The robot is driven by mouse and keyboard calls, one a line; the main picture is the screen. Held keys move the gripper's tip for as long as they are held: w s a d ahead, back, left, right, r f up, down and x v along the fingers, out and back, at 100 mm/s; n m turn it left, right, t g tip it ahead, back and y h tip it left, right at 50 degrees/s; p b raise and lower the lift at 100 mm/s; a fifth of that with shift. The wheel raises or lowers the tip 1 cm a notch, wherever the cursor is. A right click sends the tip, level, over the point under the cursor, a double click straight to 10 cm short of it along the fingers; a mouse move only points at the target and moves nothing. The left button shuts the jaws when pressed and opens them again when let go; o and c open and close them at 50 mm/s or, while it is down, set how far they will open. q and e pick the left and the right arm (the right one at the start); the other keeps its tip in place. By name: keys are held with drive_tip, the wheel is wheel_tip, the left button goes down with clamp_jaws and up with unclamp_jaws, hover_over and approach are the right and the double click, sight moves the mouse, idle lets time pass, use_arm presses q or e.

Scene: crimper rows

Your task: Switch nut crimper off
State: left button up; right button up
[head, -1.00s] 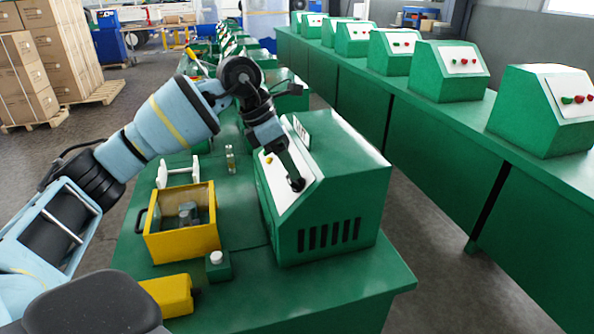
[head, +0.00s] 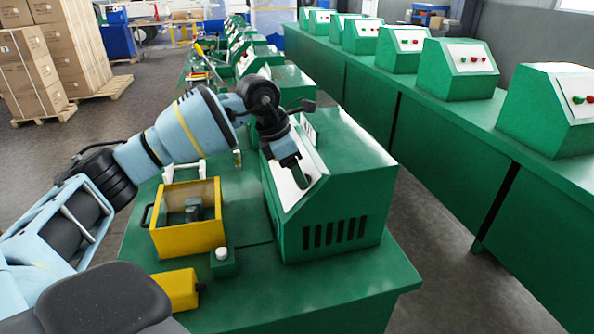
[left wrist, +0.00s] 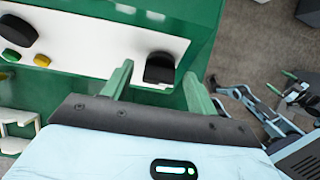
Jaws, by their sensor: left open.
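The nut crimper (head: 350,190) is a green box with a sloped white panel (head: 284,192) and side vents, standing on a green bench. In the left wrist view, a black knob (left wrist: 160,67) sits on the white panel (left wrist: 85,32). My left gripper (left wrist: 158,69) is open, with one green finger on each side of the knob in the picture; I cannot tell whether they touch it. In the head view my left gripper (head: 301,178) is at the lower part of the panel and hides the knob. My right gripper is not in view.
A yellow open box (head: 190,243), a small green block with a white button (head: 222,262) and a yellow part (head: 178,288) are on the bench left of the crimper. Black, green and yellow buttons (left wrist: 42,60) are farther along the panel. More green machines (head: 458,70) stand at right.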

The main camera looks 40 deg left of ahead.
use_arm(q)
drive_tip(key=shift+w+f, duration=0.1)
drive_tip(key=shift+f, duration=0.15)
drive_tip(key=c, duration=1)
